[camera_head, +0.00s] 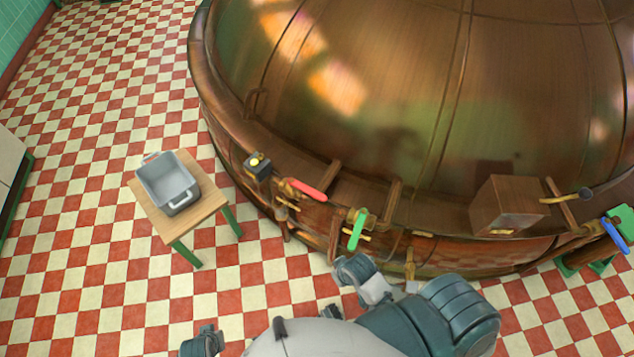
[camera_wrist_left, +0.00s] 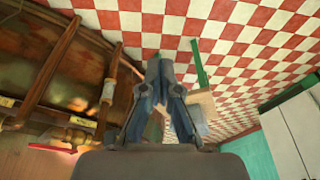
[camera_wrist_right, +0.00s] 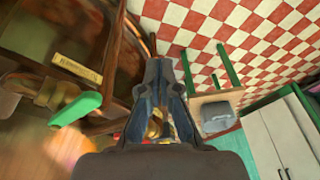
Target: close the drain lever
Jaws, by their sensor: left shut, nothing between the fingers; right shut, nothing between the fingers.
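A copper kettle (camera_head: 400,90) carries several levers along its lower rim. A red lever (camera_head: 309,190) and a green lever (camera_head: 357,230) sit on the near side, and a blue lever (camera_head: 614,234) is at the far right. No label shows which is the drain lever. The red lever also shows at lower left in the left wrist view (camera_wrist_left: 58,148). My left gripper (camera_wrist_left: 162,68) is shut, empty and apart from it. The green lever shows at left in the right wrist view (camera_wrist_right: 76,108). My right gripper (camera_wrist_right: 159,68) is shut, empty and apart from it.
A small wooden table (camera_head: 220,200) with green legs holds a grey metal pan (camera_head: 168,183) left of the kettle. The checkered floor (camera_head: 90,180) at left is mostly clear.

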